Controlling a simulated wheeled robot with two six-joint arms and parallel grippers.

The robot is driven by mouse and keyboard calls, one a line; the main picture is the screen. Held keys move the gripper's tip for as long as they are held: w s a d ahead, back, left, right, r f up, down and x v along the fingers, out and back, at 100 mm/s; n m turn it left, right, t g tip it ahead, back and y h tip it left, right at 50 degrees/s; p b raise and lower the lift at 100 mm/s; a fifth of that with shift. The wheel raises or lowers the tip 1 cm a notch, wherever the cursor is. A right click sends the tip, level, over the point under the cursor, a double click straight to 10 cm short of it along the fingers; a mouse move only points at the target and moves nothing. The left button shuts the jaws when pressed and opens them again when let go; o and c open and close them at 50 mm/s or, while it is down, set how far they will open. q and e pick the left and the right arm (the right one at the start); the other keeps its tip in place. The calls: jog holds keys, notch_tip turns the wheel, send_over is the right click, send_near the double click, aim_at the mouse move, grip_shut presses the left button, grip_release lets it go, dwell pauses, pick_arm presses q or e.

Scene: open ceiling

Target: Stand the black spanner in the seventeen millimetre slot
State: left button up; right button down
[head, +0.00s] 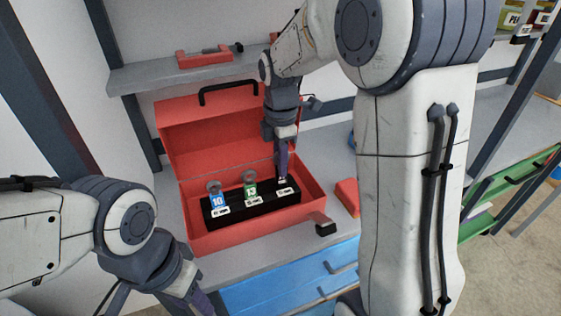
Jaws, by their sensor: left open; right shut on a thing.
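A black rack (268,203) lies in the open red toolbox (245,234). A blue spanner marked 10 (217,200) and a green spanner marked 13 (250,190) stand upright in its left and middle slots. My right gripper (282,176) points down over the rack's right end, shut on a small dark thing, apparently the black spanner (282,181). The fingers hide most of it, so I cannot tell whether it is inside the slot. The label below is too small to read. My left gripper (201,304) is open and empty at the bottom edge, its tips partly cut off.
The toolbox lid (205,125) stands open behind the rack. A red block (347,196) lies on the bench to the right. Blue drawers (290,280) are below the bench front. A grey shelf (150,78) is above. My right arm covers the bench's right part.

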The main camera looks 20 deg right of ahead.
jog(key=shift+f+b, duration=0.7)
jog(key=shift+f, duration=0.5)
jog(key=c, duration=0.8)
grip_release()
jog(key=shift+o, duration=0.2)
jog(key=shift+r, duration=0.1)
notch_tip(320, 180, up, 10)
jog(key=shift+r+p, duration=0.15)
jog(key=shift+p, duration=0.3)
jog(key=s+a+f+m+p, duration=0.2)
jog(key=s+a+m, duration=0.3)
jog(key=s+a, duration=0.55)
jog(key=s+a+f+m, duration=0.1)
jog(key=s+f+m, duration=0.1)
jog(key=s, duration=0.4)
jog(key=s+a+f+m+y+p, duration=0.1)
jog(key=s+a+f+m, duration=0.1)
jog(key=s+m, duration=0.2)
jog(key=s, duration=0.3)
jog(key=shift+s+a+f, duration=0.15)
jog(key=shift+f, duration=0.1)
